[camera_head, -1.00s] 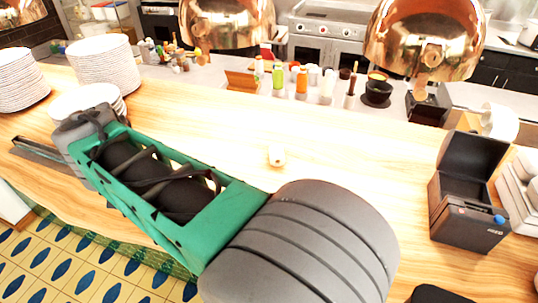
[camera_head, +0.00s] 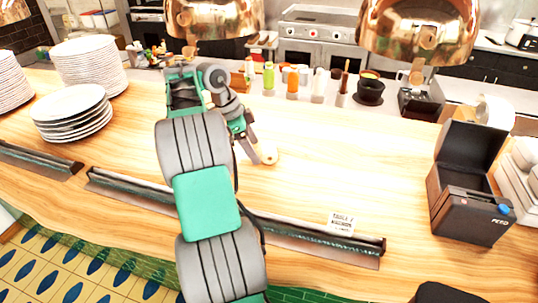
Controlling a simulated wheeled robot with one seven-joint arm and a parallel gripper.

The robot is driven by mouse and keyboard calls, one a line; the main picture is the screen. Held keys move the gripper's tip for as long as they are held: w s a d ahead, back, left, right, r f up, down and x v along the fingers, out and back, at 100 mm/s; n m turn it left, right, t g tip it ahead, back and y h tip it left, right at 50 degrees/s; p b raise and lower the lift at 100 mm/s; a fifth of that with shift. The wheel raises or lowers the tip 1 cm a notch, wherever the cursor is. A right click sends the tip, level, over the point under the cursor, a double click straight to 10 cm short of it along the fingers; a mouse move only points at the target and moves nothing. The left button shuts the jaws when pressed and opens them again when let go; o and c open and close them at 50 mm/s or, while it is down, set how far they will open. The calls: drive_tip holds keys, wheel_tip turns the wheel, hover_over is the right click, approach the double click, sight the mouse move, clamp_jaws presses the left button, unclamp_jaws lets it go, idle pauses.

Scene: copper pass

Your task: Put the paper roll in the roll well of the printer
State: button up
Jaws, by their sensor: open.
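The paper roll (camera_head: 270,155) is a small pale cylinder on the wooden counter, near the middle of the view. My gripper (camera_head: 258,153) is open right at the roll, with its dark fingers reaching down beside it. The view is too small to tell whether the fingers touch the roll or stand around it. The printer (camera_head: 465,214) is a dark box with a blue button at the right of the counter. Its lid (camera_head: 470,150) stands open, and the inside of its roll well is mostly shaded.
Stacks of white plates (camera_head: 72,118) stand at the left. A ticket rail (camera_head: 310,238) with a small card (camera_head: 341,223) runs along the counter's front. Bottles (camera_head: 292,83) and a dark bowl (camera_head: 370,88) stand behind. Copper lamps (camera_head: 418,30) hang above. The counter between roll and printer is clear.

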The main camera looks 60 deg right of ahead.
sight(268, 146)
drive_tip(key=s, duration=0.1)
drive_tip(key=s+d, duration=0.1)
drive_tip(key=s, duration=0.1)
drive_tip(key=s+d+f+b, duration=0.1)
drive_tip(key=shift+s+d, duration=0.2)
drive_tip(key=shift+d, duration=0.05)
drive_tip(key=shift+w, duration=0.15)
drive_tip(key=c, duration=1.7)
drive_tip(key=shift+o, duration=0.2)
drive_tip(key=shift+r, duration=0.1)
